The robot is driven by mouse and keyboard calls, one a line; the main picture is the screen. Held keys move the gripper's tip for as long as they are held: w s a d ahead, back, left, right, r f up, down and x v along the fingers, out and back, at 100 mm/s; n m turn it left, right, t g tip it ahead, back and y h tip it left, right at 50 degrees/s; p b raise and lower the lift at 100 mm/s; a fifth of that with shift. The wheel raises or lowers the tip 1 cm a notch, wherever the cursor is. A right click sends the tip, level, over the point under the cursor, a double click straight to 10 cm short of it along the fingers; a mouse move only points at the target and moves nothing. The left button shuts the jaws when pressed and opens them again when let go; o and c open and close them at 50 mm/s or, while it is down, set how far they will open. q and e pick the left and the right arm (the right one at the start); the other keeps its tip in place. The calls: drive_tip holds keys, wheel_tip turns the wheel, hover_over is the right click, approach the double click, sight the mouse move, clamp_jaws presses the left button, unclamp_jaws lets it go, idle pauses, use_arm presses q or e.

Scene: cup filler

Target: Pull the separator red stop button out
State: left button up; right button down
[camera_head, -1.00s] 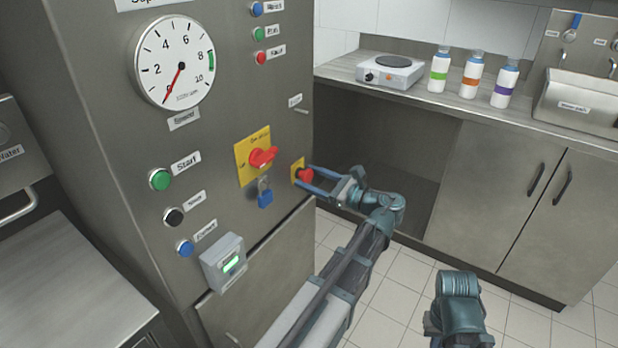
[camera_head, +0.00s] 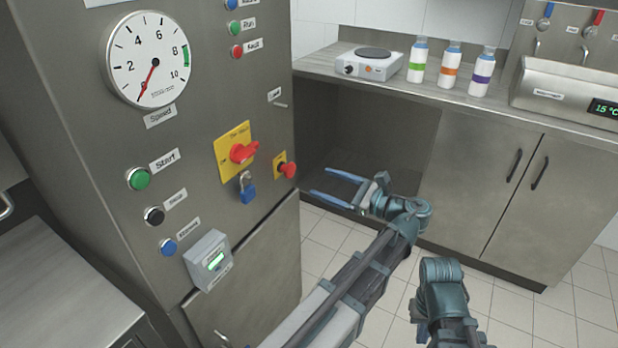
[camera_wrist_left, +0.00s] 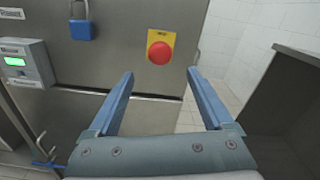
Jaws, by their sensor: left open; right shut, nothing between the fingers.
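The red stop button (camera_head: 288,170) sits on a small yellow plate on the right part of the steel cabinet's front. It also shows in the left wrist view (camera_wrist_left: 160,53), ahead of the fingers and near the middle. My left gripper (camera_head: 321,182) is open and empty, to the right of the button and apart from it. Its two blue fingers point toward the cabinet, and the left wrist view (camera_wrist_left: 161,74) shows clear space between them. I cannot tell whether the button is pushed in or out. Only a link of my right arm shows; its fingers are hidden.
A red rotary switch (camera_head: 243,152) on a yellow plate and a blue padlock (camera_head: 247,190) are left of the button. A grey box (camera_head: 208,260) juts out lower left. A counter with a hot plate (camera_head: 372,66) and bottles stands behind. Open floor lies right of the cabinet.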

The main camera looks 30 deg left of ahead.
use_arm(q)
drive_tip(key=shift+s+d, duration=0.15)
drive_tip(key=shift+d, duration=1.65)
drive_tip(key=shift+f, duration=0.1)
drive_tip(key=s+a+f+n+g+h, duration=0.1)
drive_tip(key=s+a+f+n+h, duration=0.2)
drive_tip(key=f, duration=0.4)
drive_tip(key=s+a+f+n+h, duration=0.1)
drive_tip(key=s+f+n+h, duration=0.15)
drive_tip(key=f+h, duration=0.35)
drive_tip(key=s+d+f+n+h, duration=0.4)
drive_tip(key=d+f+n+h, duration=0.5)
drive_tip(key=n, duration=0.2)
drive_tip(key=s+d+r+m+p, duration=0.1)
drive_tip(key=s+d+r+p, duration=0.1)
drive_tip(key=r+p, duration=0.6)
drive_tip(key=s+d+r+m+p, duration=0.1)
drive_tip(key=s+d+r+p, duration=0.1)
drive_tip(key=d+r+p, duration=0.3)
drive_tip(key=s+d+r+m+y+p, duration=0.1)
drive_tip(key=d+r+p, duration=0.3)
drive_tip(key=r+p, duration=0.7)
drive_tip(key=shift+s+r+m+g, duration=0.25)
drive_tip(key=shift+s+m+g, duration=0.15)
drive_tip(key=shift+s+m, duration=0.1)
